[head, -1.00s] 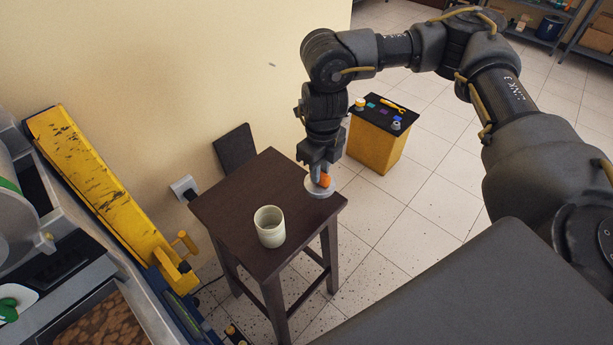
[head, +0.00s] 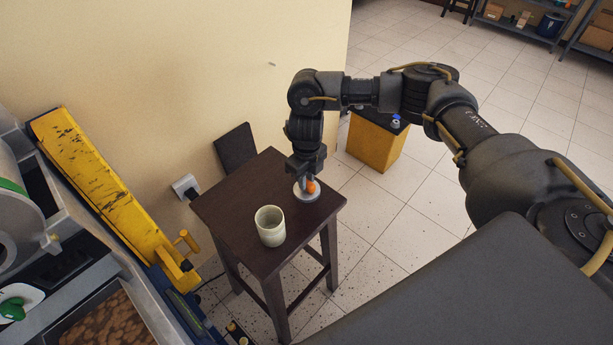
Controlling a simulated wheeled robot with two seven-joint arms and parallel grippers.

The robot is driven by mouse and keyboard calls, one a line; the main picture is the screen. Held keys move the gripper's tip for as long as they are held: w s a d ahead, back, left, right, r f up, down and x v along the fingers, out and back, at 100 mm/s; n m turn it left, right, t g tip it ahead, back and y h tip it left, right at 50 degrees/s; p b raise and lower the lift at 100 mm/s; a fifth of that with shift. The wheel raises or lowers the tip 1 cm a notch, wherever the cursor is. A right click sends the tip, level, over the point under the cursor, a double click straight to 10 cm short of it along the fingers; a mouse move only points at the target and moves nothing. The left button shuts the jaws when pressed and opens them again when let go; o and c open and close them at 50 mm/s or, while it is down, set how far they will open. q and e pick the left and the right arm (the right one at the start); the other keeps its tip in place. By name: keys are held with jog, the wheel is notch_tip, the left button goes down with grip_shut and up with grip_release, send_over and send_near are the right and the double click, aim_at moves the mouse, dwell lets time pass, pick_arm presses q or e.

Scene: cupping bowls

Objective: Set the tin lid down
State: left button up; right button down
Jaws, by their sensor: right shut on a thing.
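The tin lid (head: 308,196) is a pale grey disc with an orange knob (head: 311,186). It is over the right back part of the dark brown stool (head: 235,228); I cannot tell if it touches the top. My right gripper (head: 307,183) points down and is shut on the lid at its knob, hiding part of it. A pale, open-topped tin or cup (head: 270,226) stands upright on the stool, to the left and nearer than the lid. My left gripper is not in view.
A yellow cabinet (head: 372,145) with a dark top stands behind the stool. A yellow beam (head: 95,180) and machinery are at the left. A wall socket (head: 185,187) and a dark panel (head: 235,148) are by the wall. The stool top's left part is clear.

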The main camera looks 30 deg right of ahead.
jog(key=c, duration=1.3)
grip_release()
jog(key=shift+f, duration=0.1)
jog(key=shift+o, duration=0.2)
jog(key=shift+r, duration=0.55)
notch_tip(320, 180, up, 11)
jog(key=b, duration=0.1)
jog(key=shift+r, duration=0.15)
jog(key=shift+s, duration=0.1)
